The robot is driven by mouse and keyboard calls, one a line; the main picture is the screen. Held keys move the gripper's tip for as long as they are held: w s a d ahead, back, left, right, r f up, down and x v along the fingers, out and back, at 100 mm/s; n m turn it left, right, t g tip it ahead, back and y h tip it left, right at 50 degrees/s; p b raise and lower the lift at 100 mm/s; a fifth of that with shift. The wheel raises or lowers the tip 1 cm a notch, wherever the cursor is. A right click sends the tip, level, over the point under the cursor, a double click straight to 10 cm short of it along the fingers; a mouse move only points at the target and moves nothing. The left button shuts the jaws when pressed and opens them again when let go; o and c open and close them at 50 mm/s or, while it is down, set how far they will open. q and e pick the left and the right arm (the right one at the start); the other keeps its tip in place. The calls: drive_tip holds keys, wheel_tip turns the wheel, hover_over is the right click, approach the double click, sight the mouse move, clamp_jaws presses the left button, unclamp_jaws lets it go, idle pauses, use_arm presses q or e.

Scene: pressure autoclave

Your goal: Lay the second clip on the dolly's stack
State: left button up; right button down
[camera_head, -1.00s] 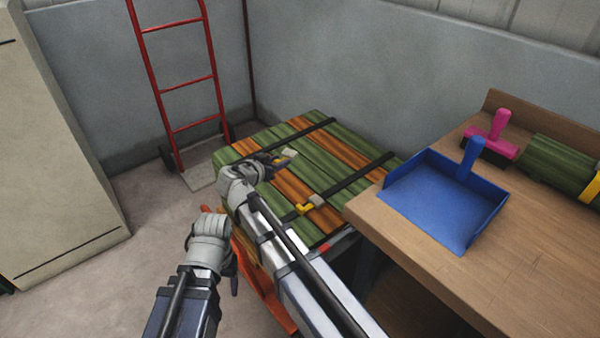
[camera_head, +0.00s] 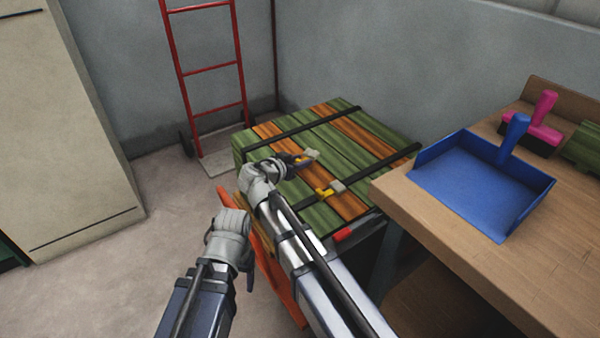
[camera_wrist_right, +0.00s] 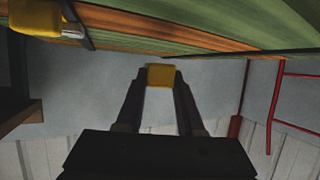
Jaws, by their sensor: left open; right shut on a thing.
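The dolly's stack of green and orange-brown boards (camera_head: 330,140) is bound by two black straps. One clip (camera_head: 330,189), yellow with a grey part, lies on the near strap; it also shows in the right wrist view (camera_wrist_right: 28,18). My right gripper (camera_head: 294,161) is shut on the second clip (camera_head: 308,156), over the stack between the straps. In the right wrist view the clip's yellow end (camera_wrist_right: 160,75) sits between the fingertips; whether it touches the boards I cannot tell. My left gripper (camera_head: 249,280) hangs open and empty, left of the stack, its fingers mostly hidden.
A wooden bench (camera_head: 430,215) stands close on the right with a blue dustpan (camera_head: 480,190) and a pink brush (camera_head: 545,120). A red hand truck (camera_head: 210,70) leans at the back wall. A beige cabinet (camera_head: 65,130) stands left. The floor between is clear.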

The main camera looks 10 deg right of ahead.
sight(300, 176)
drive_tip(key=shift+f+b, duration=1.3)
drive_tip(key=shift+f, duration=0.35)
drive_tip(key=shift+f+b, duration=0.3)
drive_tip(key=shift+b, duration=0.05)
drive_tip(key=c, duration=0.5)
unclamp_jaws()
drive_tip(key=shift+r, duration=0.15)
